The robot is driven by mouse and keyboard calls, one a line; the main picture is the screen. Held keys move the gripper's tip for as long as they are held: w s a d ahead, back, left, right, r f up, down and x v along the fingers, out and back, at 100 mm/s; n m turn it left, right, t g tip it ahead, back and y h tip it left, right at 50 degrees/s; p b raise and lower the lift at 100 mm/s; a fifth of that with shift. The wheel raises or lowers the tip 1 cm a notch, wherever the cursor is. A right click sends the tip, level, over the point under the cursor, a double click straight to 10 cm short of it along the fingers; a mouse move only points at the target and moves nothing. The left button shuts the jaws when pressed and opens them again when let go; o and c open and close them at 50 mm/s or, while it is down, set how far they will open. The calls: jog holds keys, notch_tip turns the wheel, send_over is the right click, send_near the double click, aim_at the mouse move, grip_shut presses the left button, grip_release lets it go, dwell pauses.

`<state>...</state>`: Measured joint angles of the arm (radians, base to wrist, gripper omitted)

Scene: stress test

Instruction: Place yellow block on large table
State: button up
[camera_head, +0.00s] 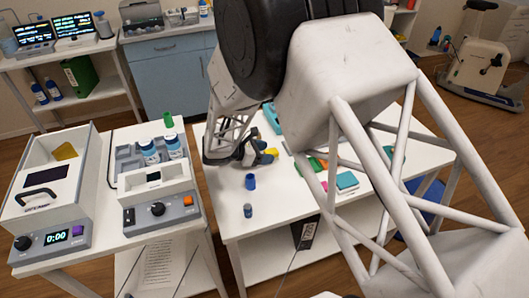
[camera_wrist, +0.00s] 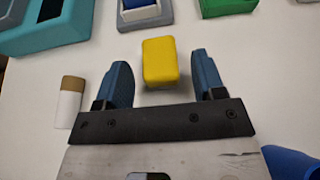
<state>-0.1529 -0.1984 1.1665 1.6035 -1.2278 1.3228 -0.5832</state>
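The yellow block (camera_wrist: 160,62) lies on a white surface in the wrist view, with a small shadow at its near edge. My gripper (camera_wrist: 163,72) is open, its two blue fingers on either side of the block's near end. Clear gaps show between the block and both fingers, so it is not gripped. In the head view, my gripper (camera_head: 257,151) is over the white large table (camera_head: 285,222), and a yellow piece (camera_head: 271,152) shows beside its fingers. My arm hides part of this table.
A blue cylinder (camera_head: 250,181) and a smaller grey-blue one (camera_head: 248,210) stand nearer on the table. A brown-and-white cylinder (camera_wrist: 69,103) lies left of my fingers. Bare tabletop shows at the front.

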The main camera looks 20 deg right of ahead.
jog(key=shift+r, duration=0.2)
jog(key=shift+v, duration=1.1)
notch_tip(320, 180, up, 7)
jog(key=shift+a, duration=0.4)
jog(key=shift+r, duration=0.1)
